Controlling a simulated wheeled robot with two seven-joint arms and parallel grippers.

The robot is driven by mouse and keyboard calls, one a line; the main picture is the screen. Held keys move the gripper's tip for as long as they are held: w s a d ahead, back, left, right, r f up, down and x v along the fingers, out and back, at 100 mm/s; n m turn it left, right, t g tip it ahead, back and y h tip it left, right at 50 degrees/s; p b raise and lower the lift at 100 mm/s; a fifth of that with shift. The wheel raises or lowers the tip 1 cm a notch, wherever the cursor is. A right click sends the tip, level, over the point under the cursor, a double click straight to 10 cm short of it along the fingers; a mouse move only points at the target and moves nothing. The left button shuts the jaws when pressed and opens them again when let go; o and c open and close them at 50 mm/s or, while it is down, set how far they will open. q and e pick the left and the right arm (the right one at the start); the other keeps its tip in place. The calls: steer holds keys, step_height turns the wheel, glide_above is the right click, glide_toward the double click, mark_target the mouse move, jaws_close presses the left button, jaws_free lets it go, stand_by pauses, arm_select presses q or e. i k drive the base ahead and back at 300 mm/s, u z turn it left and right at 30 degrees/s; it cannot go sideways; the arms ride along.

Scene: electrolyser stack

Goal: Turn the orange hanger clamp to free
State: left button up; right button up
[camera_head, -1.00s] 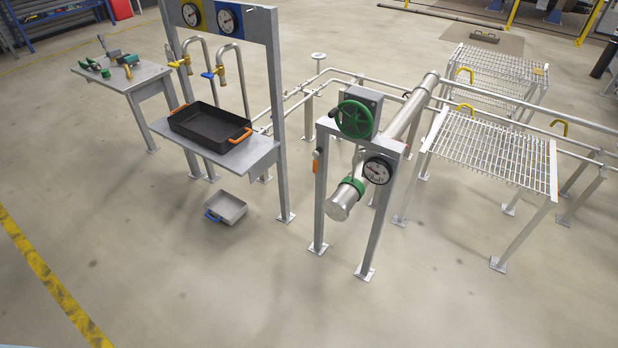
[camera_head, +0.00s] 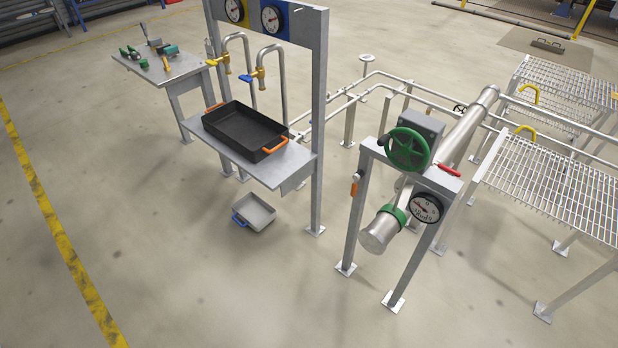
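A small orange part (camera_head: 355,188), which looks like the orange hanger clamp, hangs on the outer side of the left post of a grey metal stand (camera_head: 357,232). A small pale round fitting sits just above it. It is too small to tell which way it is turned. Neither of my grippers is in view.
Left of the stand, a frame with a shelf (camera_head: 224,150) holds a black tray (camera_head: 246,150) with orange handles. A small metal bin (camera_head: 262,212) sits on the floor. Wire racks (camera_head: 560,185) stand at the right. Floor in front is clear.

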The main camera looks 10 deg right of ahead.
mark_target(357, 176)
steer(key=i, duration=1.05)
steer(key=z, duration=0.6)
